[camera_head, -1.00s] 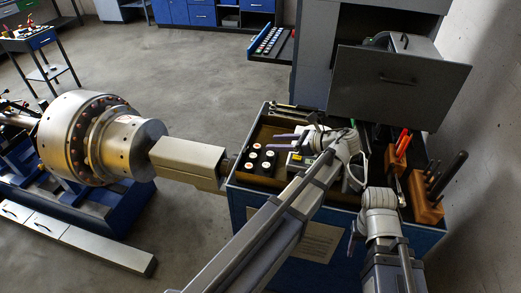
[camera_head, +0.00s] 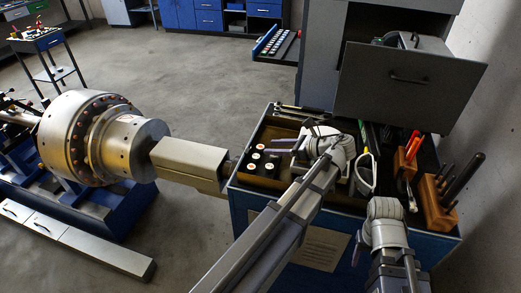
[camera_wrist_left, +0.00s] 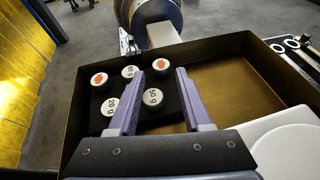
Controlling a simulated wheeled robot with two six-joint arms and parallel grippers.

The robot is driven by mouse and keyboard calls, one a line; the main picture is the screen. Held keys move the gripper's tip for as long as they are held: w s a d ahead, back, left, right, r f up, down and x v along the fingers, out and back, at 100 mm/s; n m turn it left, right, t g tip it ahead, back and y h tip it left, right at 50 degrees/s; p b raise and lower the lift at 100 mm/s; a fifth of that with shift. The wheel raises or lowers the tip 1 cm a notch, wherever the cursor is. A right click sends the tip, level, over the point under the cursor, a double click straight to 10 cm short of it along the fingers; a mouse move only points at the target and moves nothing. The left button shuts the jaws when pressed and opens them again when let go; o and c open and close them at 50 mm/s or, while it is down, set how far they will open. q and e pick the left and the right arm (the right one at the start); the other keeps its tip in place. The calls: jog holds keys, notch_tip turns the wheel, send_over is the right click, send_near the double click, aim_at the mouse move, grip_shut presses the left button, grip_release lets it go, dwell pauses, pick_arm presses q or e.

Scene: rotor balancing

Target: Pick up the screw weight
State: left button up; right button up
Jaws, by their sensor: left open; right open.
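Several screw weights, black cylinders with light round tops, stand in the tray (camera_head: 263,183) on the cart. In the left wrist view, one marked 50 g (camera_wrist_left: 152,97) shows between my left gripper's (camera_wrist_left: 160,73) fingers, and a red-marked one (camera_wrist_left: 162,66) shows near the tips. Another 50 g weight (camera_wrist_left: 130,72), a 20 g weight (camera_wrist_left: 110,105) and a red-marked weight (camera_wrist_left: 98,79) are left of the fingers. My left gripper (camera_head: 285,145) is open and empty, just right of the weights in the head view. My right gripper (camera_head: 385,208) is over the cart's front right; its fingers are mostly hidden.
The large metal rotor (camera_head: 95,140) stands at the left. Wooden tool blocks (camera_head: 437,203) with upright tools are at the cart's right. An open grey drawer (camera_head: 408,90) overhangs the cart's back. The tray has walls and bare floor (camera_wrist_left: 230,90) on the right.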

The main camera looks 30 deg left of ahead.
aim_at(262, 147)
pick_arm(q)
jog(key=b+x, duration=0.1)
jog(key=x, duration=0.4)
jog(key=shift+b, duration=0.35)
jog(key=shift+d, duration=0.1)
grip_shut()
